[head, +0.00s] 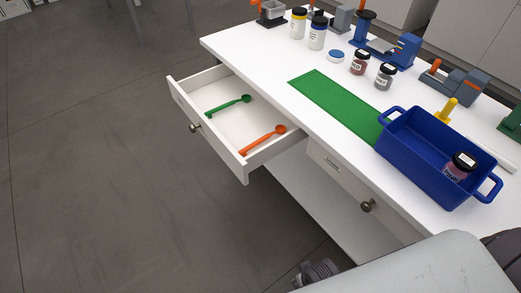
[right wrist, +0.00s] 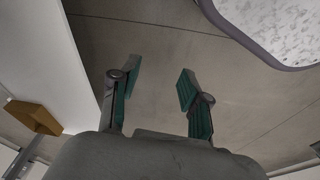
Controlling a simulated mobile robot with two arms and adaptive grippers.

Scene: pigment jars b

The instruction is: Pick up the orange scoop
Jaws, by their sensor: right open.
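The orange scoop (head: 262,140) lies in the open white drawer (head: 176,90), toward the drawer's right side in the head view. Its round bowl is toward the table and its handle points to the drawer front. My right gripper (right wrist: 158,80) shows in the right wrist view, with its two green-padded fingers apart and nothing between them. It has floor behind it, and the scoop is not in that view. My left gripper is not in view.
A green scoop (head: 228,106) shares the drawer. On the white table are a green mat (head: 335,103), a blue bin (head: 412,150) holding a jar (head: 460,166), and several jars and devices behind. A closed drawer with a knob (head: 368,205) is to the right. Floor left of the drawer is clear.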

